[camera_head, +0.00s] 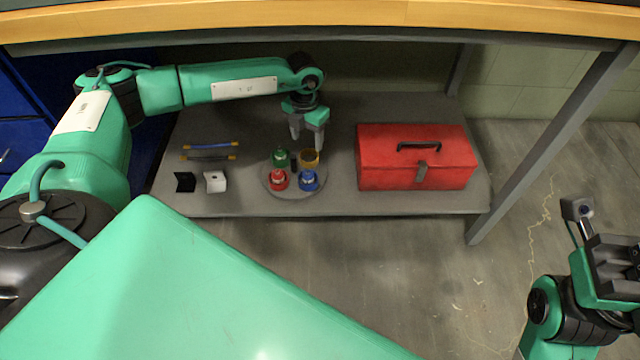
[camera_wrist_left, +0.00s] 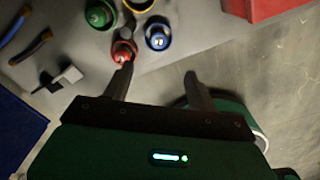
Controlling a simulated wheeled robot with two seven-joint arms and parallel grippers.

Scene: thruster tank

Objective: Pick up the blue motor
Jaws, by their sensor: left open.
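The blue motor (camera_head: 309,180) stands on a round grey plate (camera_head: 270,190) on the low shelf, at the plate's front right. It also shows in the left wrist view (camera_wrist_left: 157,36), beyond and between the two fingers. A red motor (camera_head: 279,180), a green motor (camera_head: 281,157) and a yellow motor (camera_head: 310,158) share the plate. My left gripper (camera_head: 306,136) is open and empty, above and behind the plate in the head view. In the left wrist view its fingers (camera_wrist_left: 158,82) are spread, apart from the blue motor; the left finger overlaps the red motor. My right arm shows at the lower right.
A red toolbox (camera_head: 418,172) stands right of the plate. To the left lie blue and dark rods (camera_head: 210,146), a black bracket (camera_head: 185,182) and a white bracket (camera_head: 215,182). The wooden tabletop (camera_head: 300,18) hangs above the shelf (camera_head: 340,204). A grey table leg (camera_head: 555,140) slants at right.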

